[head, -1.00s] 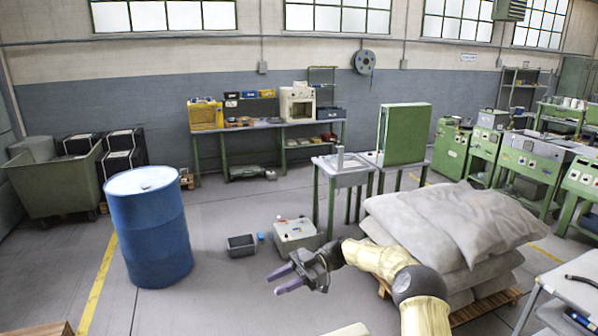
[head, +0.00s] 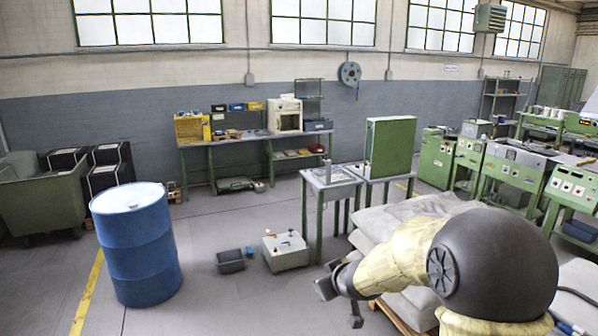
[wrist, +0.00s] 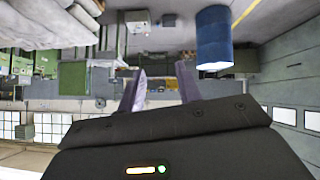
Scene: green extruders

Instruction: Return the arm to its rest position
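My arm reaches in from the lower right of the head view, its black joint and cream links large and close. The dark end of the arm shows past the links at the lower middle, but the fingers are not clear there. In the wrist view my gripper (wrist: 160,82) has two purple fingers set apart with nothing between them. That view is upside down, with the windows low in the picture.
A blue drum (head: 136,243) stands at the left. Grey sacks (head: 385,215) on a pallet lie behind my arm. A green-legged table (head: 331,185) stands beyond. Floor between drum and crate is clear.

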